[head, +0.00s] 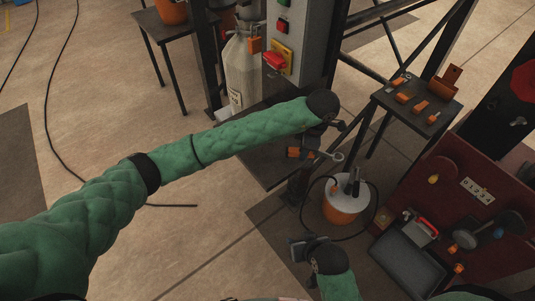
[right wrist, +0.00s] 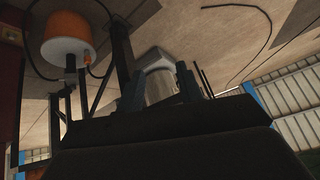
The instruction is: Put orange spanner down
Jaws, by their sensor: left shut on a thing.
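The orange spanner (head: 318,155) has a grey metal open end pointing right and an orange part at its left. In the head view it is just below my left gripper (head: 315,141), over the dark bench top (head: 262,160). My left gripper is shut on the spanner; its fingertips are dark and hard to make out. I cannot tell whether the spanner touches the bench top. My right gripper (head: 301,247) is low in the head view, away from the spanner. Its two dark fingers stand apart in the right wrist view (right wrist: 160,90), and it looks empty.
An orange and white bucket (head: 343,213) with a dark hose stands right of the bench. A small dark table (head: 437,88) at the upper right carries several orange pieces. A grey control box (head: 300,40) is behind the bench. A red panel (head: 455,190) stands at the right.

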